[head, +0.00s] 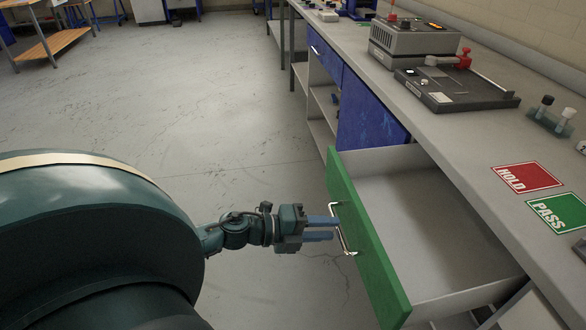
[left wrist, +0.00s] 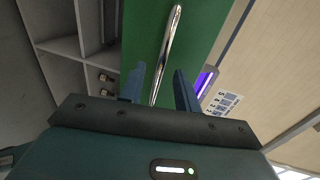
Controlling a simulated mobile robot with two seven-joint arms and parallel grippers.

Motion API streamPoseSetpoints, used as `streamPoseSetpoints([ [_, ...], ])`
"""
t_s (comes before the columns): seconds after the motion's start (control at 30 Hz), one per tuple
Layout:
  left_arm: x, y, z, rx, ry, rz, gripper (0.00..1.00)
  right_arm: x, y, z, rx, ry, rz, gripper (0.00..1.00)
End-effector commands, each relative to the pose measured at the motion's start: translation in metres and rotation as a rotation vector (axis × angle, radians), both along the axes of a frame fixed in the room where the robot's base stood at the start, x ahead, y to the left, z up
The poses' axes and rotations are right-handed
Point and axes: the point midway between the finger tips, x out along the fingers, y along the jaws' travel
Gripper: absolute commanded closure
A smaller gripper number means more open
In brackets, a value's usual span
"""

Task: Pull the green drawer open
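The green drawer (head: 368,240) is pulled well out from under the bench, and its pale interior (head: 430,225) looks empty. Its metal handle (head: 345,238) is on the green front, and the handle also shows in the left wrist view (left wrist: 168,48). My left gripper (head: 322,228) is at the handle, with its two blue fingers pointing at the drawer front. In the left wrist view the fingers (left wrist: 160,85) are apart, with the handle running between them and gaps on both sides. The gripper looks open. My right gripper is not in view.
The grey bench (head: 440,125) runs along the right, with a red HOLD card (head: 526,177), a green PASS card (head: 559,212) and a dark device (head: 456,88) on top. Blue cabinet fronts (head: 368,118) lie beyond the drawer. The floor (head: 190,100) at left is clear.

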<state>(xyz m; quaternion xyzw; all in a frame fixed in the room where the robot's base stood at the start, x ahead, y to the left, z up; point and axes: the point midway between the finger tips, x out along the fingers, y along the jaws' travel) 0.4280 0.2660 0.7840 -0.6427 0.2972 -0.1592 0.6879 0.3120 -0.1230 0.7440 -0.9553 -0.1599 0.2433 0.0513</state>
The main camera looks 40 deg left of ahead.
Motion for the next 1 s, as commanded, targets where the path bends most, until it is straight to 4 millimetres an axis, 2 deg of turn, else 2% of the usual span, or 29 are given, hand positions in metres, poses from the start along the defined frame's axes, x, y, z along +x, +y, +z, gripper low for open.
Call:
streamPoseSetpoints([
  [0.3,-0.049,0.037,0.012,0.001,0.004,-0.001,0.67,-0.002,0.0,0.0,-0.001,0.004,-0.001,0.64],
  [0.53,-0.078,0.06,0.02,0.0,0.002,0.0,0.67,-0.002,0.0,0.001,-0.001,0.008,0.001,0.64],
  [0.7,-0.087,0.068,0.024,0.001,0.0,-0.001,0.67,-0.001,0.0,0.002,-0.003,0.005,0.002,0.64],
  [1.0,-0.089,0.069,0.024,0.001,-0.002,-0.002,0.67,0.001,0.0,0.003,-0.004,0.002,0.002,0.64],
])
